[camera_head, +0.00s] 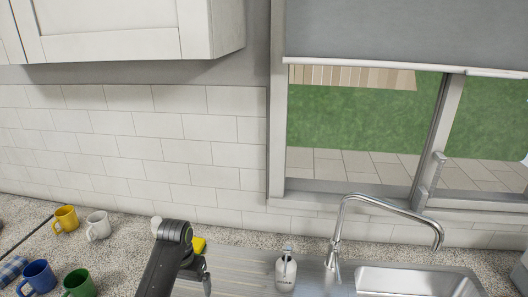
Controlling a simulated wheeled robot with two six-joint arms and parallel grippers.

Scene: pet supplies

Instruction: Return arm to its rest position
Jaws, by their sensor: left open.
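My left arm comes up from the bottom edge, dark grey, over the counter beside the sink. My left gripper (204,279) is at its end, pointing down, partly hidden by the arm and small in view. It is open, and I see nothing held in it. My right arm and gripper are not in view.
Yellow (66,219), white (98,225), blue (37,277) and green (79,284) mugs stand on the speckled counter (128,248) at left. A yellow object (199,244) sits behind my arm. A soap bottle (286,272), tap (337,243) and sink (420,279) are right.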

